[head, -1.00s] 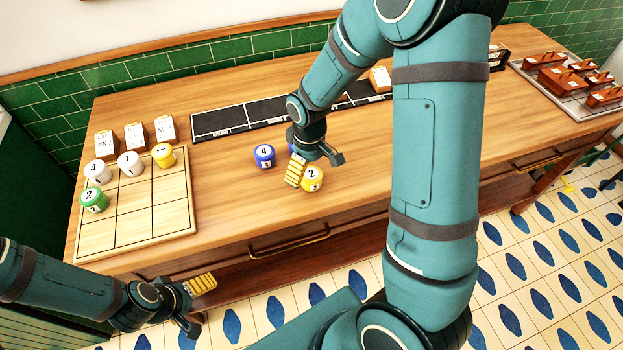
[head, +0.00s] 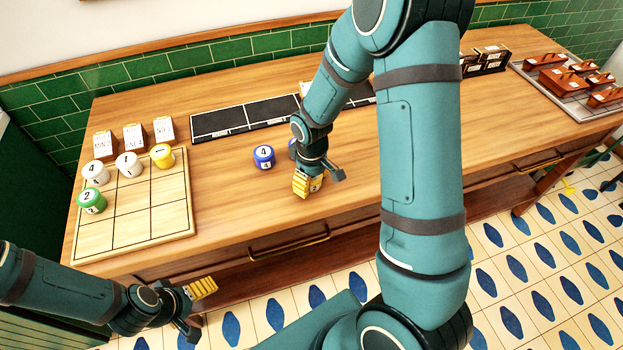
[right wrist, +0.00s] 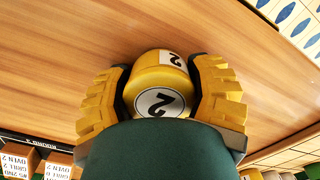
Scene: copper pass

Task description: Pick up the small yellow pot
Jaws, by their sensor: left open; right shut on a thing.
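A yellow pot marked 2 (right wrist: 158,72) is between the yellow ribbed fingers of my right gripper (right wrist: 163,95) in the right wrist view. The fingers touch it on both sides. In the head view my right gripper (head: 312,184) is low at the wooden table and mostly hides this pot. I cannot tell whether the pot still touches the table. Another yellow pot, marked 1 (head: 162,155), sits at the top right of the gridded board (head: 150,222). My left gripper (head: 194,306) is open and empty in front of the table, at lower left.
A blue pot marked 4 (head: 264,156) stands just left of my right gripper, with another blue pot partly hidden behind the arm. White pots (head: 129,164) and a green pot (head: 91,200) are on the board. A black strip (head: 245,117) lies behind. The table front centre is clear.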

